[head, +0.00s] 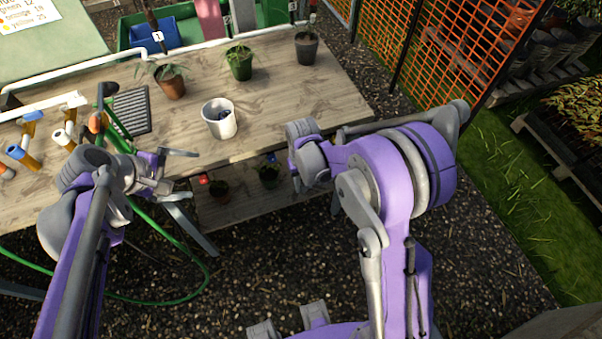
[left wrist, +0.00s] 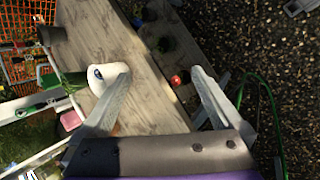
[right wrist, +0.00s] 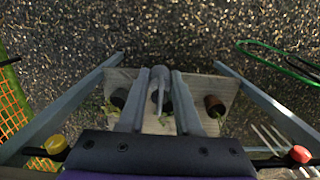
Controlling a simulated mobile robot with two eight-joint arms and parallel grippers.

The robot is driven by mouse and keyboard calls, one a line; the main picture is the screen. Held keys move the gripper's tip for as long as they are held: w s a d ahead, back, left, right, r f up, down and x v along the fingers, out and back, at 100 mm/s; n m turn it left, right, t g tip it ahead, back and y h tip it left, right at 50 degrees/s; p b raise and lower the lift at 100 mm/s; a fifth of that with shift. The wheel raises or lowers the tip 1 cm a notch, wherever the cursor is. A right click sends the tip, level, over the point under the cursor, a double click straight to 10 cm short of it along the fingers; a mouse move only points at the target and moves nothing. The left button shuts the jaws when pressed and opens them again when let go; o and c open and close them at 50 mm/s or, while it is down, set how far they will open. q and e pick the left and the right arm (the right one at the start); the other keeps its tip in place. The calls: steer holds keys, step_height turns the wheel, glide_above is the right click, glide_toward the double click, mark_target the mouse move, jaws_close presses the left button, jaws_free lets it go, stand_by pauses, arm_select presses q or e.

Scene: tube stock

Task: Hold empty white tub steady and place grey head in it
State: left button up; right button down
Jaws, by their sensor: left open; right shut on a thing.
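The white tub (head: 219,128) stands upright on the wooden table, with something small and dark blue inside. It also shows in the left wrist view (left wrist: 110,76), by one fingertip. My left gripper (head: 182,170) is open and empty at the table's front edge, nearer me and left of the tub; contact with the tub is not visible. My right gripper (right wrist: 158,98) is shut on the grey head (right wrist: 159,78), which sticks out between its fingers. In the head view the right wrist is right of the tub, its fingers and the grey head hidden.
Potted plants (head: 170,84) stand behind the tub. A black slotted tray (head: 130,110) and orange and blue pipe fittings (head: 30,138) lie at the left. A shelf under the table holds dark pots (head: 219,190). A green hose (head: 190,290) lies on the gravel. Orange mesh (head: 445,50) stands right.

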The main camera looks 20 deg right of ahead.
arm_select(q)
steer(key=w+d+f+n+h+b, duration=0.2)
steer(key=w+f+n+h+b, duration=0.15)
steer(key=w+n, duration=0.45)
steer(key=n+h+b, duration=0.2)
steer(key=h, duration=0.2)
glide_toward(219, 125)
steer(key=w+f, duration=0.1)
steer(key=f, duration=0.1)
steer(key=w+f, duration=0.1)
steer(key=shift+f, duration=0.4)
steer(key=shift+w+a+f+n+h+b, duration=0.1)
steer(key=shift+w+n+h+b, duration=0.05)
steer(key=shift+w+n+b, duration=0.15)
steer(key=shift+w+a+f+n+h+b, duration=0.1)
steer(key=shift+w+n, duration=0.1)
steer(key=shift+w, duration=0.25)
steer(key=shift+b+x, duration=0.55)
steer(key=shift+x, duration=4.45)
arm_select(e)
step_height(219, 125, down, 10)
steer(key=s, duration=0.2)
steer(key=shift+s, duration=0.3)
arm_select(q)
steer(key=shift+w, duration=0.15)
steer(key=c, duration=0.5)
